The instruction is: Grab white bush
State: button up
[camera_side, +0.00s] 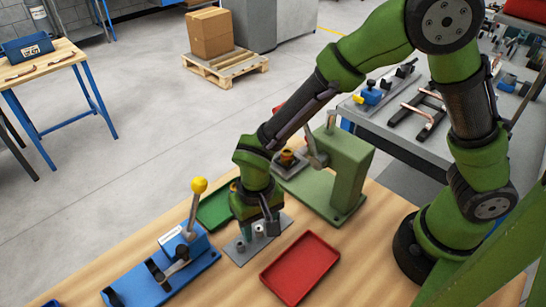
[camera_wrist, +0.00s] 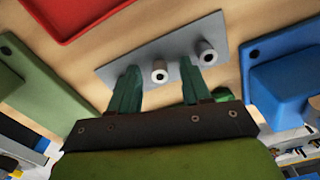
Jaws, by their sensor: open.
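Two small white bushes stand on a grey plate (camera_side: 238,257). In the wrist view, one white bush (camera_wrist: 160,74) appears between my fingers and the other white bush (camera_wrist: 207,53) is just right of the right finger. My gripper (camera_wrist: 158,66) has green fingers spread apart with nothing clamped between them. In the side view my gripper (camera_side: 250,230) points down over the plate and hides part of it. The gap between the fingertips and the bushes is hard to judge.
A red tray (camera_side: 300,268) lies right of the plate, and a green tray (camera_side: 213,208) lies behind it. A blue lever fixture (camera_side: 170,270) with a yellow knob stands to the left. A green press (camera_side: 340,172) stands behind on the right.

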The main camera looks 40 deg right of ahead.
grip_shut()
dwell(0.4)
